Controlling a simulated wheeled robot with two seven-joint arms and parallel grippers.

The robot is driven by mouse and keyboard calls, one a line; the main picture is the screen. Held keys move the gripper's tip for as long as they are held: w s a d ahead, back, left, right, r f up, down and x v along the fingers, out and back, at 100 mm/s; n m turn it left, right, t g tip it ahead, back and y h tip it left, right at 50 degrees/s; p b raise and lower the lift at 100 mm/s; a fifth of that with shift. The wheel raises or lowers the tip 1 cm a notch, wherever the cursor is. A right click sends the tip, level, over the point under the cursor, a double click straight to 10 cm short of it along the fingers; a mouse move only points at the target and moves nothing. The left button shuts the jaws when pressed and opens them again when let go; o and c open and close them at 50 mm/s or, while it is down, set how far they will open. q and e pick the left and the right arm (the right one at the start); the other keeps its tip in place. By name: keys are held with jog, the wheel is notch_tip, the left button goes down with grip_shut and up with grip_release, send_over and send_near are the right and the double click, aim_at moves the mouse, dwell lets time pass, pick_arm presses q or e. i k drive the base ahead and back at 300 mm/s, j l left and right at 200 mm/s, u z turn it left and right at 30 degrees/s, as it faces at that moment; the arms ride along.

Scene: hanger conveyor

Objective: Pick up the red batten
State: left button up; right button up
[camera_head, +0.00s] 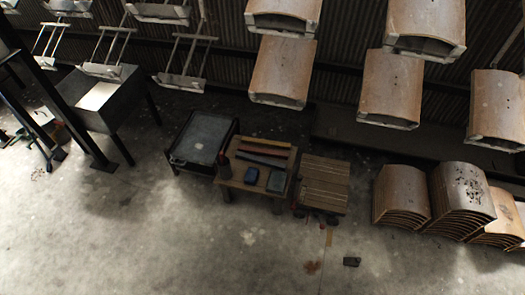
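A small wooden table (237,183) stands near the middle of the view. Several long thin bars lie side by side across its back part. The red batten (260,160) appears to be the nearest of these bars. A dark bar lies just behind it, and a yellow-orange bar (266,143) lies farthest back. The bars are small and dim, so their exact colours and gaps are hard to tell. Neither of my grippers shows in this view.
A blue box (251,175) and a dark box (276,181) sit on the table's front part. A dark cart (203,137) stands left, a slatted wooden stack (322,184) right. Curved panels (402,192) are stacked farther right. Front floor is mostly clear.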

aim_at(249, 150)
jog(key=i+l+u, duration=0.2)
jog(key=i+u, duration=0.15)
jog(key=i, duration=0.2)
jog(key=i+l+u, duration=0.4)
jog(key=i+j, duration=0.1)
